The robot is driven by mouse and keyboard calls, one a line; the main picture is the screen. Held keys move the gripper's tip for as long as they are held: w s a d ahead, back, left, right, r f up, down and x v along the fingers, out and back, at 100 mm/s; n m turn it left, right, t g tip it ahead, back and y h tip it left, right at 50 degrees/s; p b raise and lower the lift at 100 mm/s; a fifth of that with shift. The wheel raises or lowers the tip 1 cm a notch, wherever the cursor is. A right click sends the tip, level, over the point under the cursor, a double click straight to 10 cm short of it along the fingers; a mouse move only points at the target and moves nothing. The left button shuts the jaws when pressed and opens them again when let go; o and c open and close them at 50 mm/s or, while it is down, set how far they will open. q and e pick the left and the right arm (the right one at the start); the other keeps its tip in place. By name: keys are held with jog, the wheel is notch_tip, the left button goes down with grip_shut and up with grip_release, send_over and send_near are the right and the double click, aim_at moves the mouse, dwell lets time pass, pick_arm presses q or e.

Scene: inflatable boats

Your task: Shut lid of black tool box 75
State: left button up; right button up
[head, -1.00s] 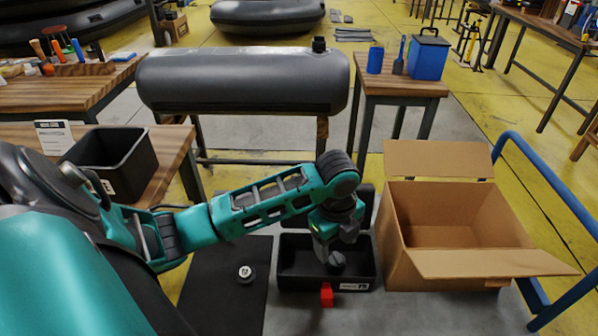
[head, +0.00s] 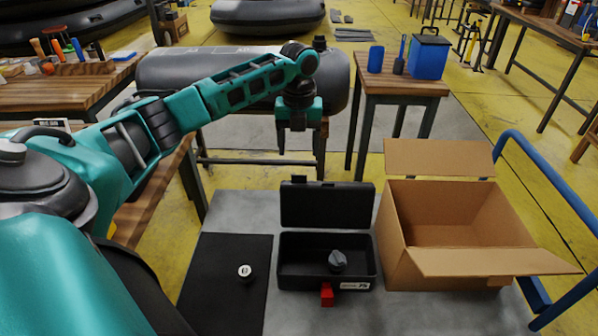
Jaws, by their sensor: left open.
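The black tool box (head: 300,284), labelled 75, stands on the grey floor in the head view with a red latch (head: 327,294) at its front. Its lid (head: 326,204) is open and stands upright at the back. A dark grey knob-like part (head: 338,260) lies inside the box, on the right. My left gripper (head: 299,150) is open and empty, pointing down, above and behind the lid and apart from it. My right gripper is not in view.
An open cardboard box (head: 440,235) stands close to the right of the tool box. A black mat (head: 225,290) with a small round cap (head: 245,272) lies to the left. A grey boat tube (head: 190,75) rests on a stand behind. A blue rail (head: 555,190) runs at right.

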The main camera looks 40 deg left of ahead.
aim_at(299, 176)
pick_arm(q)
notch_tip(299, 176, down, 8)
jog(key=shift+r+b, duration=0.1)
jog(key=shift+b, duration=0.3)
jog(key=shift+c, duration=0.2)
grip_shut()
dwell(0.4)
